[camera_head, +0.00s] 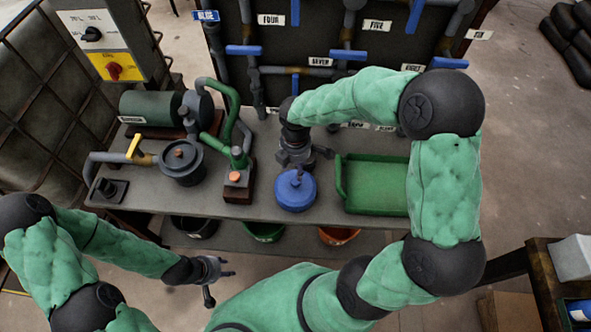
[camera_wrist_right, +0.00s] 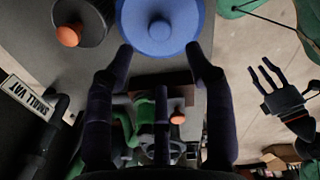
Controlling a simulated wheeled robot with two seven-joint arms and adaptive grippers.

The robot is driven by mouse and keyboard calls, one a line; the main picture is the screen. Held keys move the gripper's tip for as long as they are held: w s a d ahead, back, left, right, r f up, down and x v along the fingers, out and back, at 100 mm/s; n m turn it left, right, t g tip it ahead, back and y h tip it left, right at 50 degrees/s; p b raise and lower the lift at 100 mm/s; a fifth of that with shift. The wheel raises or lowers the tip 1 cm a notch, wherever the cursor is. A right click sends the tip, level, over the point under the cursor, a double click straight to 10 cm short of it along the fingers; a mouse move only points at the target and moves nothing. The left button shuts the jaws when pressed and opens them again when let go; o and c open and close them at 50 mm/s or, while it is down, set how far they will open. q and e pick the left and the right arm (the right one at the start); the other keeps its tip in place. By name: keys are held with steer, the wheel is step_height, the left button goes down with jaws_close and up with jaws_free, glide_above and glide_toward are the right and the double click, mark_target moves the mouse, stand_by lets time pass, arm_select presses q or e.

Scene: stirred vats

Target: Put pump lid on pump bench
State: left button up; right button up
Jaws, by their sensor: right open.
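The grey bench (camera_head: 320,211) carries a dark pump pot (camera_head: 181,162) with a brown knob at left. A round blue lid (camera_head: 296,190) with a small knob is near the front edge; what is beneath it is hidden. It fills the top of the right wrist view (camera_wrist_right: 160,25). No label tells which is the pump lid. My right gripper (camera_head: 296,163) is open at the blue lid, its fingertips (camera_wrist_right: 160,52) apart at the lid's near edge, with nothing seen between them. My left gripper (camera_head: 218,272) is in front of the bench, its fingers spread and empty.
A green tray (camera_head: 375,190) lies right of the blue lid. A dark round piece with an orange knob (camera_wrist_right: 68,36) is beside the lid. A green pipe stand with an orange button (camera_head: 235,177) is at its left. Pipes with blue valve handles (camera_head: 244,50) line the back.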

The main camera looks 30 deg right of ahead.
step_height(320, 180, up, 2)
steer(key=shift+r, duration=0.1)
